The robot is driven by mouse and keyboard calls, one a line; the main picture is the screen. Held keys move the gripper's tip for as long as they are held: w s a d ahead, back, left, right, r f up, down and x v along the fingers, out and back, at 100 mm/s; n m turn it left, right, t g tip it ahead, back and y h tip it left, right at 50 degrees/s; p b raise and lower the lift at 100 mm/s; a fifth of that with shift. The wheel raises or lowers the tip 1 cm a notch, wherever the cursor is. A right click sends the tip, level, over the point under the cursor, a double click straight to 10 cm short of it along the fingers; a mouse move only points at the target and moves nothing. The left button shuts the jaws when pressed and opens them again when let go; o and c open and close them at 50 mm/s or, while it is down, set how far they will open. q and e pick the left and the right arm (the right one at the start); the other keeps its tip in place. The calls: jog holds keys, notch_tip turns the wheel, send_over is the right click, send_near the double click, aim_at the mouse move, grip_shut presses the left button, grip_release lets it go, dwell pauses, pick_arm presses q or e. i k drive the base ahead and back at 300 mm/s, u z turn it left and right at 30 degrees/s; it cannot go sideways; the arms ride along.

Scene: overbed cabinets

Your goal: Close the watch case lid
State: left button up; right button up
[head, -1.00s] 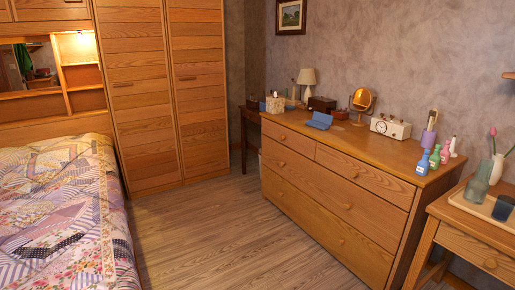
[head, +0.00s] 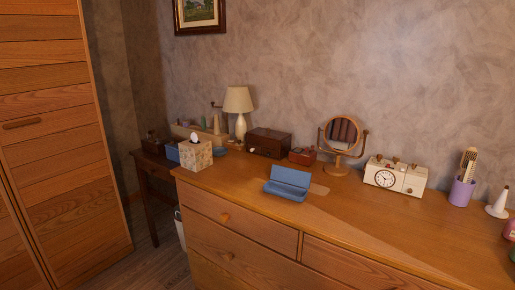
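A small blue case (head: 288,184) sits on the wooden dresser top (head: 340,226), near its front edge. Its lid is raised and leans back, and its shallow base faces the front. It looks like the watch case, and I cannot make out what is inside. Neither of my grippers shows in the head view.
A tissue box (head: 196,155) stands left of the case. Behind are a lamp (head: 239,108), a dark wooden box (head: 269,143) and a round mirror (head: 342,136). A clock radio (head: 396,176) and purple cup (head: 461,192) stand right. The dresser front edge is clear.

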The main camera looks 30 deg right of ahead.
aim_at(282, 174)
jog(key=i, duration=1)
jog(key=u, duration=1.7)
jog(key=i, duration=0.3)
jog(key=z, duration=2.2)
